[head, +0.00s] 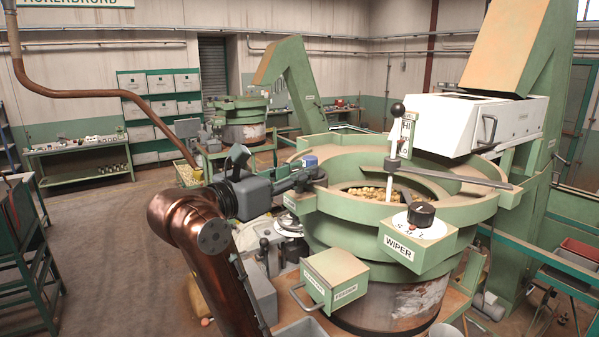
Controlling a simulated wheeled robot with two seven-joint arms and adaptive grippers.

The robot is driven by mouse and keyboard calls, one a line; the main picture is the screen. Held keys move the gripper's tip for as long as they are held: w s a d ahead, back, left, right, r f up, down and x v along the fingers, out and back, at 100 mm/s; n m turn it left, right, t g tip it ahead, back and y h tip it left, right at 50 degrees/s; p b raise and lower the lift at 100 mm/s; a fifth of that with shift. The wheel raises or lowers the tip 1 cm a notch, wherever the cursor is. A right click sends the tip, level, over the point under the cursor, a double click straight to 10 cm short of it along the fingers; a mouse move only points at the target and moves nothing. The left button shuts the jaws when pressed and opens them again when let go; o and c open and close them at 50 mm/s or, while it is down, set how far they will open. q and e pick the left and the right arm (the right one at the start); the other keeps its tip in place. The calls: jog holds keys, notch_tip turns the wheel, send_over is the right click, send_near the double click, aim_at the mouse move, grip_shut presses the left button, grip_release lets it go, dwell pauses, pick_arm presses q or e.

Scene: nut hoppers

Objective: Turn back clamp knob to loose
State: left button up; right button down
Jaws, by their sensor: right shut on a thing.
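My right gripper (303,178) is at the left rim of the green bowl hopper (337,207). Its dark fingers are closed at the rim beside a small blue-topped part (309,162). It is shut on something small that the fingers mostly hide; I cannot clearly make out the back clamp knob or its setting. My left gripper is not in view.
A black knob (421,213) sits on the dial of the WIPER box (412,250). A black-ended lever (396,130) rises by the bowl, with a flat bar crossing it. The FEEDER box (335,276) juts out in front. Open floor (110,240) lies left.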

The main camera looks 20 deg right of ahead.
jog(key=shift+r, duration=0.2)
dwell(0.5)
jog(key=c, duration=1.7)
grip_release()
jog(key=shift+s+a, duration=0.1)
jog(key=shift+a, duration=0.05)
jog(key=shift+o, duration=0.6)
jog(key=shift+f, duration=0.1)
jog(key=v, duration=1.1)
jog(key=shift+a, duration=0.4)
jog(key=shift+s, duration=0.1)
jog(key=shift+c, duration=0.7)
